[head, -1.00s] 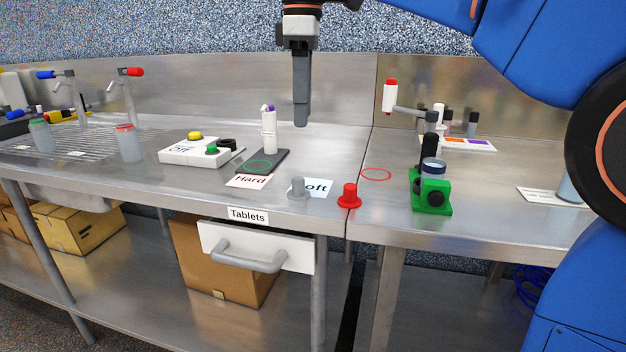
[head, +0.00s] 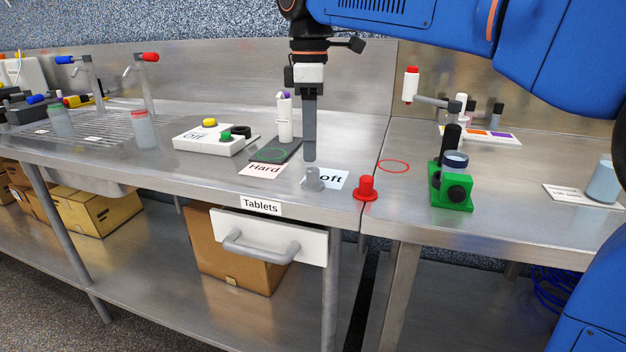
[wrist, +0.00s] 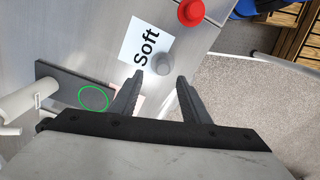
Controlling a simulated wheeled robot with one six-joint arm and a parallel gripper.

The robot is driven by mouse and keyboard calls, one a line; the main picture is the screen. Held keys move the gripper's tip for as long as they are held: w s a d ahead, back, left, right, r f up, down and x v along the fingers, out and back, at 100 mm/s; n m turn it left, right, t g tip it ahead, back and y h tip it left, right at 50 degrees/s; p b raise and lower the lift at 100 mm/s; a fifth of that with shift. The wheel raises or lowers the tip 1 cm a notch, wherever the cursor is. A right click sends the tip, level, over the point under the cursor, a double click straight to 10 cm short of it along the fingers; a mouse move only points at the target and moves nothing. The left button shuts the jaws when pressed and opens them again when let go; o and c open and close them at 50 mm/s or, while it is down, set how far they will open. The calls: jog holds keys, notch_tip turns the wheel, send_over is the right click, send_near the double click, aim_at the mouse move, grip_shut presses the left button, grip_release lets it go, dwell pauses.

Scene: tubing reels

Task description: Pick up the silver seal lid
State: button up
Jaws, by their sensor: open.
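The silver seal lid (head: 312,180) is a small grey knobbed piece standing on the steel bench, at the left edge of the white "Soft" card (head: 334,179). In the wrist view the lid (wrist: 162,64) lies just beyond the fingertips, between their lines and nearer the right one. My gripper (head: 309,158) points down above the lid, its fingers seen edge-on in the head view. In the wrist view my gripper (wrist: 160,78) is open with nothing between its two dark fingers.
A red lid (head: 366,188) stands to the right of the silver one, near the bench's front edge. A green device (head: 452,190) is farther right. A drawer (head: 268,240) is below.

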aim_at(312, 169)
jog(key=shift+s+d+f, duration=0.1)
jog(key=shift+s+f, duration=0.05)
jog(key=shift+f, duration=1.45)
jog(key=shift+s+d+f, duration=0.1)
jog(key=shift+s+f, duration=0.05)
jog(key=shift+f, duration=1.4)
grip_shut()
